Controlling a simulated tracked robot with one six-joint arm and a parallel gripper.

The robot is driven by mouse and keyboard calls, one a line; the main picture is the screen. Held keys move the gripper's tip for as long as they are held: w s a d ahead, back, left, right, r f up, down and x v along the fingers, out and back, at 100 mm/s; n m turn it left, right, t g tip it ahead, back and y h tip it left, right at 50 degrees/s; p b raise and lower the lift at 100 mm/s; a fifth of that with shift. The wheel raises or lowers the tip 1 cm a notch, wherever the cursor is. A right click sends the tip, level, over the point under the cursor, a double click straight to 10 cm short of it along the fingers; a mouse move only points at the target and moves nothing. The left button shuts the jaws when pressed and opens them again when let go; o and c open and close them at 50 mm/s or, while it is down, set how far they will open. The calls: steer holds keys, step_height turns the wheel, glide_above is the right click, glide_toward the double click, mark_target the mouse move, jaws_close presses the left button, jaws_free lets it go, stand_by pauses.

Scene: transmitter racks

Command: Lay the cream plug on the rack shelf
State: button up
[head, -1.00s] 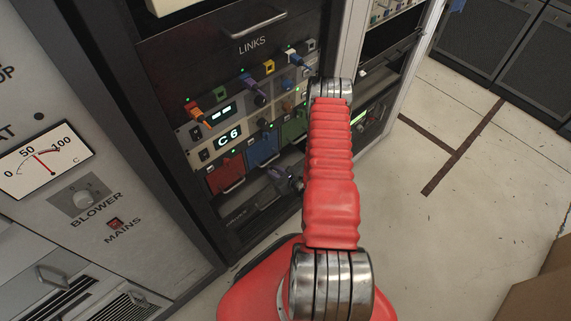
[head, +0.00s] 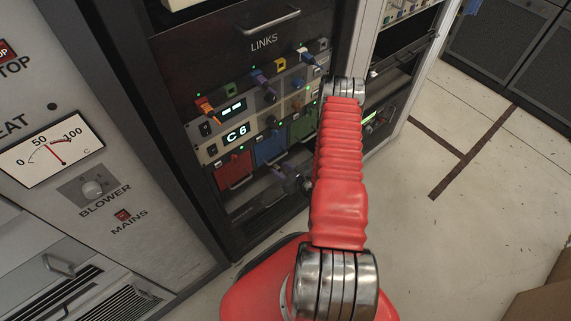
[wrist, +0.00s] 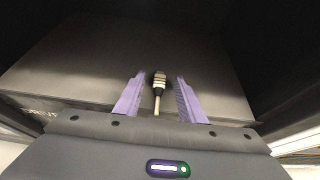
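The cream plug (wrist: 159,80), with dark and cream bands and a thin tan tip, shows in the wrist view over a flat grey shelf surface (wrist: 85,60). It appears to lie on that surface. My gripper (wrist: 160,95) is open, its two purple fingers standing on either side of the plug with a visible gap on each side. In the head view my gripper (head: 291,180) is small and dark at the low opening of the rack (head: 222,185), partly hidden by my red arm. The plug cannot be made out there.
Above the opening is a panel with red (head: 233,170), blue (head: 270,147) and green (head: 302,125) blocks. An orange plug (head: 205,107) and other plugs stick out higher up. A cabinet with a dial (head: 50,150) stands at left.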

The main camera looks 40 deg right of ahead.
steer(key=v, duration=1.3)
steer(key=shift+s, duration=0.1)
